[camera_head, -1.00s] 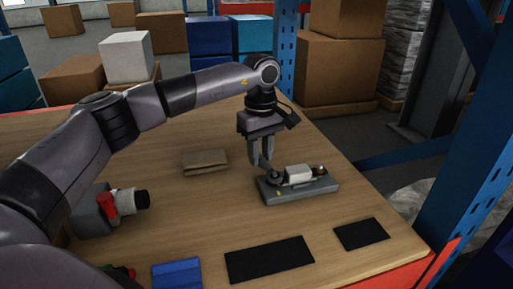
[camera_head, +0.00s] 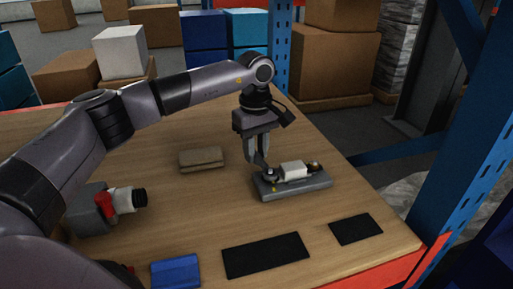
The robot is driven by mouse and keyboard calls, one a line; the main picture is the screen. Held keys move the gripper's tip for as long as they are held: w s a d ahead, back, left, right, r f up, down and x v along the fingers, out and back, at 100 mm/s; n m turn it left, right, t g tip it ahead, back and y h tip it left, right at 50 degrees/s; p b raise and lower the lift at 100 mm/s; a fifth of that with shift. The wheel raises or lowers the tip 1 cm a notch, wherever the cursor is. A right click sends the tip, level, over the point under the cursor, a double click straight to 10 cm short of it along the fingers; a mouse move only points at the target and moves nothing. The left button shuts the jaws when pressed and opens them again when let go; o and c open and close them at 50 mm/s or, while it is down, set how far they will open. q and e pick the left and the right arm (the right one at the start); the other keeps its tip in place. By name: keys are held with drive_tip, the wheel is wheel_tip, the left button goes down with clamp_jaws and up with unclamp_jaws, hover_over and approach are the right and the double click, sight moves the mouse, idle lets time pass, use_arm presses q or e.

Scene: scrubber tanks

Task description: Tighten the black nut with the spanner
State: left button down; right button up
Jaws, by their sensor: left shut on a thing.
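A grey base plate (camera_head: 305,186) lies on the wooden table. It carries a white block (camera_head: 294,171), a small dark round part at its left end that may be the black nut, and a small brass-coloured part (camera_head: 315,164) at its right end. My left gripper (camera_head: 260,165) points down over the plate's left end. It is shut on a small dark thing, apparently the spanner, next to the round part. The spanner is mostly hidden and too small to make out clearly, so I cannot tell whether it sits around the nut. My right gripper is not in view.
A tan folded pad (camera_head: 201,158) lies behind and left of the plate. A grey fitting with a red part (camera_head: 105,205) stands at left. Black mats (camera_head: 265,256) (camera_head: 356,230) and a blue block (camera_head: 175,271) lie at the front. A blue rack post (camera_head: 464,175) rises at right.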

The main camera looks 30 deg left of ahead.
use_arm(q)
drive_tip(key=shift+r, duration=0.1)
drive_tip(key=shift+r+p, duration=0.65)
drive_tip(key=shift+r, duration=0.05)
drive_tip(key=shift+r, duration=0.1)
drive_tip(key=shift+r, duration=0.75)
